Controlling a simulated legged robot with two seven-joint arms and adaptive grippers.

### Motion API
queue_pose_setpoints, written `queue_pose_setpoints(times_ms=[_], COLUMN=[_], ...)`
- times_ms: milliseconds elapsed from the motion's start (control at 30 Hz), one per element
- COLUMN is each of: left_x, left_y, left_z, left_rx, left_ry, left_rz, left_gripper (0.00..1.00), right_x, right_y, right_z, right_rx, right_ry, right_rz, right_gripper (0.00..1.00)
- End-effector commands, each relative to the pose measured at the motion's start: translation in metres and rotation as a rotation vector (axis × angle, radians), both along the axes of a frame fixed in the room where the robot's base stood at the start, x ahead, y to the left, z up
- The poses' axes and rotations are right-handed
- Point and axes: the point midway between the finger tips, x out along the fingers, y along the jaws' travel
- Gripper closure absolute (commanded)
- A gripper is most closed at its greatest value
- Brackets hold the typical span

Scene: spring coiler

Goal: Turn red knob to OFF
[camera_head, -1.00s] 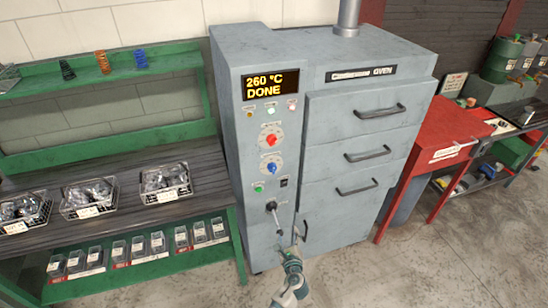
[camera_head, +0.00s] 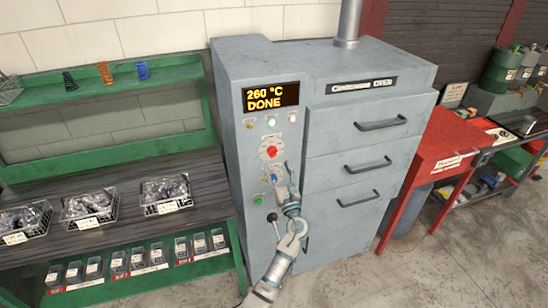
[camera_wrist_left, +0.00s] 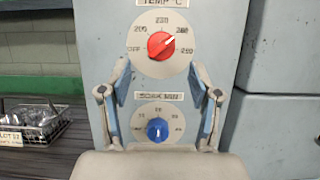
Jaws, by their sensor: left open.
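The red knob (camera_head: 271,152) sits on the upper part of the grey oven's control panel, on a round white dial. In the left wrist view the red knob (camera_wrist_left: 160,46) has its white pointer aimed up and to the right, near the 260 mark; OFF is at the dial's left. My left gripper (camera_head: 282,170) is in front of the panel, just below the red knob. In the left wrist view its fingers (camera_wrist_left: 160,82) are spread, with nothing between them touching either finger. My right gripper is not in view.
A blue knob (camera_wrist_left: 157,129) is below the red one, between the finger bases in the wrist view. The oven display (camera_head: 270,96) reads 260 °C DONE. A black-knobbed lever (camera_head: 272,218) is lower on the panel. A green bench (camera_head: 100,215) with wire baskets stands left.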

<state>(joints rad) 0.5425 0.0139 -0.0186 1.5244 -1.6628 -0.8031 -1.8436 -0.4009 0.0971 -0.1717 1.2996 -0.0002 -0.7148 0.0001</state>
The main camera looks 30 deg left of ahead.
Motion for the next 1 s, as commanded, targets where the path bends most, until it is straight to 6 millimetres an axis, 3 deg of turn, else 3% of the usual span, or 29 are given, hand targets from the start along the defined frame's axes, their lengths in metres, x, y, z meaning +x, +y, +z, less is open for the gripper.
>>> queue_pose_setpoints(times_ms=[100, 300, 633, 667, 900, 1000], left_x=[0.014, 0.027, 0.030, 0.030, 0.030, 0.030], left_y=[0.017, 0.031, 0.035, 0.035, 0.034, 0.034], left_z=[0.009, 0.017, 0.018, 0.018, 0.018, 0.018], left_rx=[0.000, -0.001, -0.002, -0.002, -0.002, -0.002], left_ry=[0.000, 0.000, 0.001, 0.001, 0.001, 0.000], left_rz=[0.001, 0.000, -0.001, -0.001, -0.002, -0.003], left_gripper=[0.37, 0.37, 0.37, 0.40, 0.97, 0.97], right_x=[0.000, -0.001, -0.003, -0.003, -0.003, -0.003], right_y=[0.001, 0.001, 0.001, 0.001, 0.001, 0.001], right_z=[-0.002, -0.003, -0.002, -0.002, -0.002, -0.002], right_rx=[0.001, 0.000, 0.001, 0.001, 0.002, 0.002], right_ry=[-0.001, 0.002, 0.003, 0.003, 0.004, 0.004], right_rz=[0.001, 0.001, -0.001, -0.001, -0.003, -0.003], right_gripper=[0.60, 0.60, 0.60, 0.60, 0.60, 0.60])
